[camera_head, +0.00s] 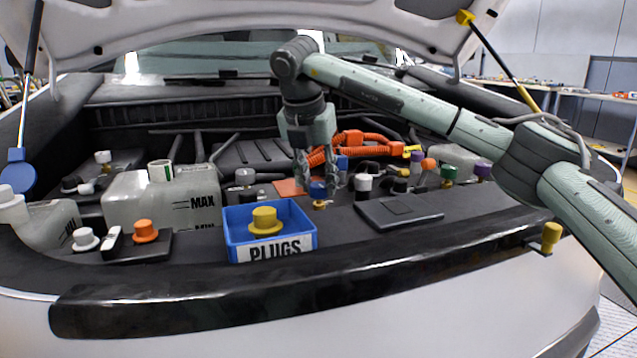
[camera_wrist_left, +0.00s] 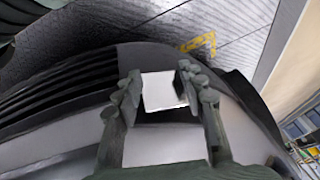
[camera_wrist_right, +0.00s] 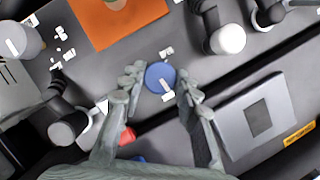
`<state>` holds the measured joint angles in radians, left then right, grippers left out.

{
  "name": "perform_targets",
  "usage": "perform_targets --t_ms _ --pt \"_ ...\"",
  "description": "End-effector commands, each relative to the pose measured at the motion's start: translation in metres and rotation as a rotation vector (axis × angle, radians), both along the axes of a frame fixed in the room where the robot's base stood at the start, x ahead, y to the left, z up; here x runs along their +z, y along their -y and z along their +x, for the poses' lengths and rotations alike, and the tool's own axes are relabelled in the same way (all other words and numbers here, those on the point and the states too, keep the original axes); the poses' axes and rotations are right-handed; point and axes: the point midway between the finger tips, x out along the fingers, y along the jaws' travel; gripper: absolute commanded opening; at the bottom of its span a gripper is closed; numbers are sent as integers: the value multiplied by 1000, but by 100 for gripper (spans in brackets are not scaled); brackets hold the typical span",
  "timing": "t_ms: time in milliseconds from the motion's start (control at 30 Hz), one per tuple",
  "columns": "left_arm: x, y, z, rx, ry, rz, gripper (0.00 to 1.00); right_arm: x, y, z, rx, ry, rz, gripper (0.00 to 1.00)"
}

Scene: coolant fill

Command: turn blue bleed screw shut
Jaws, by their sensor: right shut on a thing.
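The blue bleed screw (camera_head: 318,188) stands in the engine bay, behind and to the right of the blue plugs tray. My right gripper (camera_head: 319,182) points down over it, with its fingers on either side. In the right wrist view the screw's round blue top (camera_wrist_right: 160,77), with a pale bar mark, sits between the fingertips, and the right gripper (camera_wrist_right: 160,80) is shut on it.
The blue plugs tray (camera_head: 234,240) holds a yellow plug (camera_head: 264,220). A grey coolant tank (camera_head: 135,202) stands left, and a dark flat box (camera_head: 400,210) right of the screw. Orange hoses (camera_head: 360,146) run behind. An orange plate (camera_wrist_right: 118,18) lies near the screw.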

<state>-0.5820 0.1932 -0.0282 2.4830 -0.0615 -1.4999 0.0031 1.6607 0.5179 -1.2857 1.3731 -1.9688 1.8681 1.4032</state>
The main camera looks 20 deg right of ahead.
Motion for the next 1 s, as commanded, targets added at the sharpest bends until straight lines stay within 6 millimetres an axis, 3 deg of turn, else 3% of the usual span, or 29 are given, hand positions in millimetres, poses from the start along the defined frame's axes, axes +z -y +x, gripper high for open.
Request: perform_targets --t_ms 767,800,933,1000 --pt "2 6 10 -16 43 -13 40 0 0 1 -104 0 1 2" --pt "2 6 10 -16 43 -13 40 0 0 1 -104 0 1 35" --pt "2 7 10 -16 43 -13 40 0 0 1 -103 0 0 51" --pt "2 6 10 -16 43 -13 40 0 0 0 -103 0 0 52"
